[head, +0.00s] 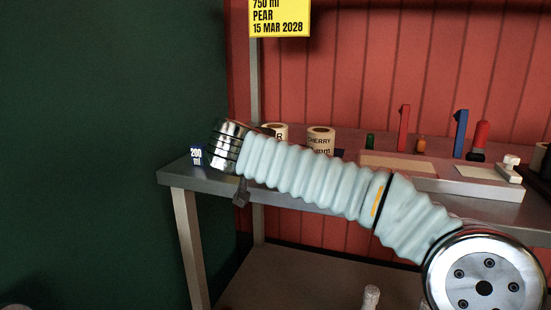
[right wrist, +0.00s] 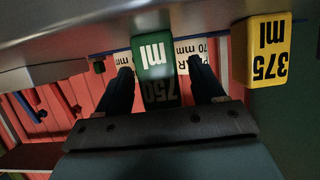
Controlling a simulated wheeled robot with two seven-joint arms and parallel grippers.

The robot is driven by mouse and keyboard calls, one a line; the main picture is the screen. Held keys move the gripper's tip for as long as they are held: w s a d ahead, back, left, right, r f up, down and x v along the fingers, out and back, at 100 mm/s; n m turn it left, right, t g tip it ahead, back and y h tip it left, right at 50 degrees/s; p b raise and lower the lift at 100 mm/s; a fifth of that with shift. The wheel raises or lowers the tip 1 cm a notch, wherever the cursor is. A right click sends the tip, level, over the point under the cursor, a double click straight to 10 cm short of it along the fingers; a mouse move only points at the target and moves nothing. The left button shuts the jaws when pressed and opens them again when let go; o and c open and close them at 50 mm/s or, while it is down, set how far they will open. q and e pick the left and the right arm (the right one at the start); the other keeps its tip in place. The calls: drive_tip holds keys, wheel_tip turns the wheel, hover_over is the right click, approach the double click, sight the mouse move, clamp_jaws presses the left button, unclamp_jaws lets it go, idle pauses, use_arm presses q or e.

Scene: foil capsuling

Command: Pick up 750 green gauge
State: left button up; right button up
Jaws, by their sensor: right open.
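The green 750 ml gauge (right wrist: 153,52) is in the right wrist view, its white lettering upside down. It stands between the two dark fingers of my right gripper (right wrist: 161,68). The fingers are open, with a visible gap on each side of the gauge in this view. In the head view my right arm crosses the picture, its wrist over the left end of the bench. The green gauge is hidden there, and the fingers cannot be made out. My left gripper is not in view.
A yellow 375 ml gauge (right wrist: 267,50) is close to the right finger. A blue 200 ml gauge (head: 196,156) is at the bench's (head: 180,175) left end. Label rolls, including the cherry roll (head: 320,140), stand behind my arm. Red (head: 403,127) and blue (head: 461,133) uprights stand farther right.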

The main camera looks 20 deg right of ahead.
drive_tip(key=shift+w, duration=0.1)
drive_tip(key=c, duration=1.1)
